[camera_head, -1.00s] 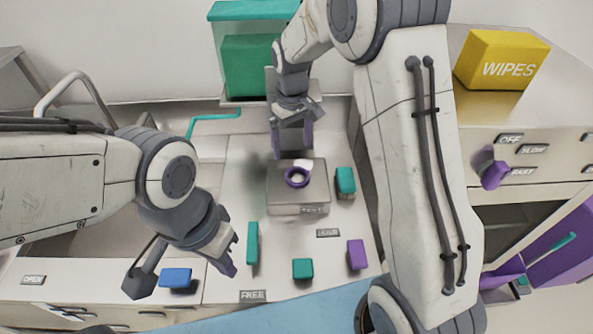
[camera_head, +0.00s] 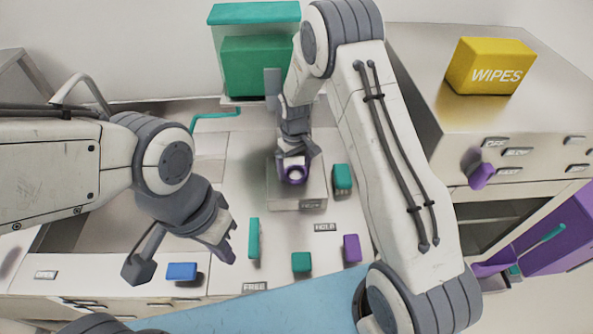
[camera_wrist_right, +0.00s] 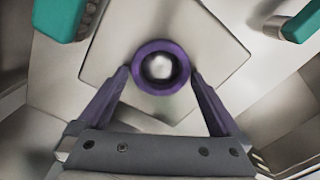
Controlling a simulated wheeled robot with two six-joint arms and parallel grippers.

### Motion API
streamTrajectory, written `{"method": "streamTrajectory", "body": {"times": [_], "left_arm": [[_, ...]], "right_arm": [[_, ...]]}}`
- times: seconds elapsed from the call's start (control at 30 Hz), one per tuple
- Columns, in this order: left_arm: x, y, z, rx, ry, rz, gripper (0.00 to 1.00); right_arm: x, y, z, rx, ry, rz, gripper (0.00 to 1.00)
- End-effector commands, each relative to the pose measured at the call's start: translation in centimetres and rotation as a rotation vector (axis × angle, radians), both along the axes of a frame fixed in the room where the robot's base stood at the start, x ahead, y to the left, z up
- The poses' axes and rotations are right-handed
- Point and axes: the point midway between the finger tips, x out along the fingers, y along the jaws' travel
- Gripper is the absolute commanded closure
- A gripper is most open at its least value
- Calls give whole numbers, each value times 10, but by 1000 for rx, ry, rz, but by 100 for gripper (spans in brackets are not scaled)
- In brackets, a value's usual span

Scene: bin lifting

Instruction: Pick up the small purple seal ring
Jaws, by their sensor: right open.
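In the right wrist view the ring (camera_wrist_right: 160,89) surrounds a pale round knob on the square plate. My right gripper (camera_wrist_right: 160,74) is open, with a purple finger on each side of the ring and small gaps visible. In the head view the right gripper (camera_head: 295,168) is over the block and partly hides the ring. My left gripper (camera_head: 226,250) hangs over the left front of the counter; its jaw gap is unclear.
A teal block (camera_head: 342,178) stands close right of the metal block. Teal pieces (camera_head: 254,238) (camera_head: 301,262), a purple block (camera_head: 351,248) and a blue block (camera_head: 182,271) lie nearer the front. A yellow WIPES box (camera_head: 490,67) is on the right cabinet.

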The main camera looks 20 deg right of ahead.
Motion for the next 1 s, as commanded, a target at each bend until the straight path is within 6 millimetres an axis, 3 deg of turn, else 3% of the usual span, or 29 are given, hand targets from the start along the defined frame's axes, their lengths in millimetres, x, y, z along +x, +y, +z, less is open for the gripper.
{"method": "streamTrajectory", "body": {"times": [0.17, 0.37, 0.77, 1.0], "left_arm": [[0, 0, -1, 0, 0, 0, 100], [0, 0, -1, 0, 0, 0, 100], [0, 0, -5, 0, 0, 1, 100], [0, 0, -24, 0, 0, 3, 100]], "right_arm": [[0, 0, -1, 0, -1, 0, 0], [0, 0, 0, 0, -1, 0, 73], [1, 0, 5, 0, -3, 0, 75], [2, 0, 37, 1, -9, 0, 75]]}}
